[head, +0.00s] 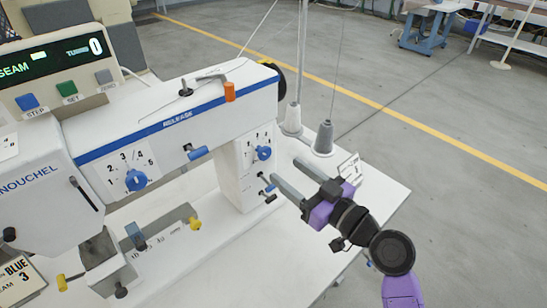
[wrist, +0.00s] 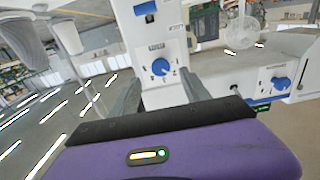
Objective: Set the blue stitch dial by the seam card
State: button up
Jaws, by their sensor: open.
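Two blue dials show on the white sewing machine; I cannot tell which is the stitch dial. One blue dial (head: 137,180) on the left has a scale with 2, 3, 4 and 5. The other blue dial (head: 264,153), on the right pillar, has a smaller scale. The seam card (head: 18,280) at the lower left reads BLUE and 3, partly cut off. My gripper (head: 288,176) is open and empty, in front of the pillar, fingers pointing at it. In the wrist view, one blue dial (wrist: 160,66) sits between the fingertips, apart from them; another blue dial (wrist: 281,84) is further right.
An orange knob (head: 229,91) is on top of the arm.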

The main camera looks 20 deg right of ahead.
aim_at(267, 155)
jog(key=p+x, duration=0.1)
jog(key=x, duration=0.5)
jog(key=shift+w+a+p, duration=0.1)
jog(key=shift+w+p, duration=0.2)
jog(key=shift+w, duration=0.05)
grip_shut()
